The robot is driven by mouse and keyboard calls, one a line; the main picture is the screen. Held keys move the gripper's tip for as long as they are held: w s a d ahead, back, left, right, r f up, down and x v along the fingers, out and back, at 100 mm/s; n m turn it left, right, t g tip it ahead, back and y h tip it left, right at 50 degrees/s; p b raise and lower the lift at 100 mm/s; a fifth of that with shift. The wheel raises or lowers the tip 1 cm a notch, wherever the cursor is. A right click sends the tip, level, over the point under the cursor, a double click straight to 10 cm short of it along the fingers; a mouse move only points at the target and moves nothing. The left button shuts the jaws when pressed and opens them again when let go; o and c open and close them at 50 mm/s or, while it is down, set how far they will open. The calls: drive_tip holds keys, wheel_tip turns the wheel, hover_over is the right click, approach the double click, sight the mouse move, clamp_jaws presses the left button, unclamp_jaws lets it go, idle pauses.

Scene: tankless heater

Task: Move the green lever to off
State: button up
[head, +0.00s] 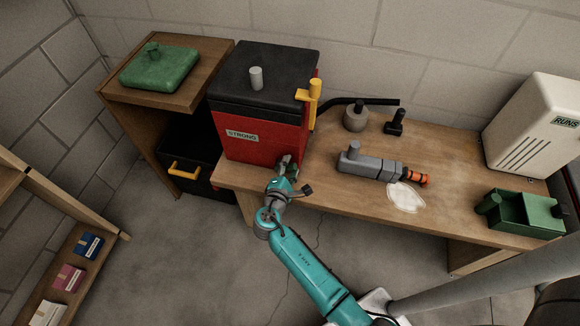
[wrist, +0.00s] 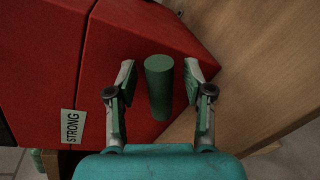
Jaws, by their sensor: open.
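The heater (head: 240,118) is a red box with a black top and a "STRONG" label, standing at the left end of the wooden bench. In the wrist view the green lever (wrist: 159,88) is a short green cylinder standing out from the heater's red face (wrist: 135,30). My gripper (wrist: 160,75) is open, with one finger on each side of the lever. Gaps show between the lever and both fingers. In the head view my gripper (head: 287,165) is at the lower right of the heater's front, and the lever is hidden behind it.
A yellow lever (head: 314,90) is on the heater's right side, near a black pipe (head: 365,101). A grey tool (head: 370,165) with an orange end lies on the bench (head: 330,195). A green bin (head: 525,212) and white unit (head: 540,125) are at right. The floor in front is clear.

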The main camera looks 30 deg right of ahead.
drive_tip(key=shift+w+d, duration=0.1)
drive_tip(key=shift+d, duration=0.05)
clamp_jaws()
